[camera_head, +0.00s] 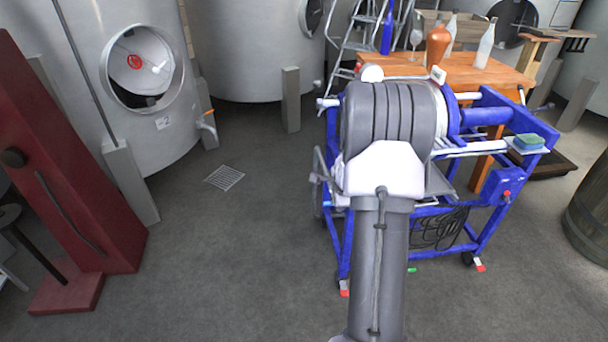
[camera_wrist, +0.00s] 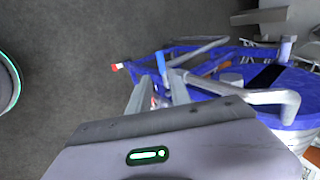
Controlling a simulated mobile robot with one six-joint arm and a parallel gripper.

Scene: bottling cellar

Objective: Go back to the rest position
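My gripper (camera_wrist: 157,77) shows in the wrist view, with its two pale grey fingers apart and a clear gap between them. I see nothing held in it; floor and parts of a blue frame show behind and between the fingers. In the head view my arm rises through the middle of the picture and hides the gripper. The blue wheeled cart (camera_head: 484,232) stands behind my arm in the head view. Its blue frame (camera_wrist: 190,55) also shows beyond the fingers in the wrist view; I cannot tell how far off it is.
A wooden table (camera_head: 482,76) with bottles stands behind the cart. A sponge (camera_head: 529,141) lies on the cart's right side. Steel tanks (camera_head: 243,45) line the back. A red stand (camera_head: 75,160) is at left, a barrel (camera_head: 590,212) at right. The floor left of the cart is clear.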

